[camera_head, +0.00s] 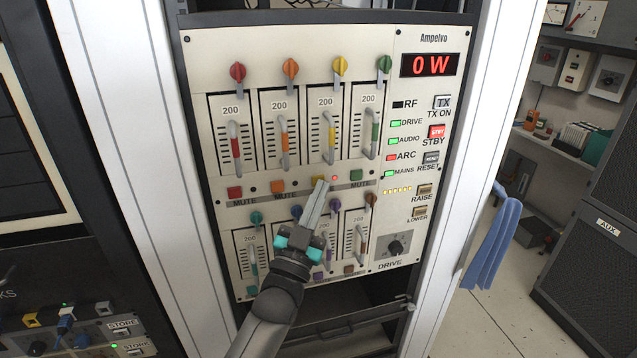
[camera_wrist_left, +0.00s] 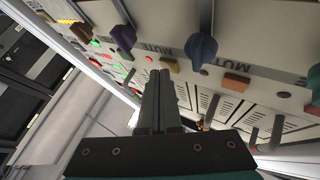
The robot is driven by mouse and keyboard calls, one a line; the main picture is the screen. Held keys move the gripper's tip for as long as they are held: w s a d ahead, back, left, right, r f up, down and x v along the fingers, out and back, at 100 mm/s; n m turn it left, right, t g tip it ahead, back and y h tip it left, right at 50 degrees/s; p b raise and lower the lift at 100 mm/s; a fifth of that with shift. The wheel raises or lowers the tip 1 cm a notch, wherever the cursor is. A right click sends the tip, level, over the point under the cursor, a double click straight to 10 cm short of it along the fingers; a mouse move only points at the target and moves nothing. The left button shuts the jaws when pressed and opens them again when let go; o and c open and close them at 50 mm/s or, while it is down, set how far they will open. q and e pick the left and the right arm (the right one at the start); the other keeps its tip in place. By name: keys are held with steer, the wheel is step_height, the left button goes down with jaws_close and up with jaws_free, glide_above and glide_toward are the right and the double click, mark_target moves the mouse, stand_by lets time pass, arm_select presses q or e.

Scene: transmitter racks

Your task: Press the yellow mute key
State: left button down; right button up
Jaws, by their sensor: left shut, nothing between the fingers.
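The yellow mute key (camera_head: 319,180) is in the upper row of small square keys on the cream panel. In the head view, my left gripper (camera_head: 324,184) points up at it, shut and empty, its tips overlapping the key's right part. In the left wrist view the yellow key (camera_wrist_left: 170,65) shows just beyond the shut fingertips (camera_wrist_left: 160,74). I cannot tell whether they touch it. A small red light (camera_head: 335,178) glows right of the key; it also shows in the wrist view (camera_wrist_left: 148,59). My right gripper is not in view.
Orange (camera_head: 278,187), red (camera_head: 235,193) and green (camera_head: 356,175) keys share the row. Slider handles (camera_head: 331,116) stand out above, and coloured knobs, including a blue one (camera_wrist_left: 200,50), stand out below. A red 0 W display (camera_head: 431,65) is at top right.

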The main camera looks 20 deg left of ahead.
arm_select(q)
steer(key=shift+s, duration=0.1)
stand_by(0.6)
steer(key=shift+s+d+p, duration=0.25)
steer(key=shift+s+p, duration=0.05)
steer(key=s+d+p, duration=0.2)
steer(key=s+d, duration=0.1)
steer(key=s, duration=0.2)
steer(key=shift+d+p, duration=0.2)
steer(key=shift+p, duration=0.1)
stand_by(2.2)
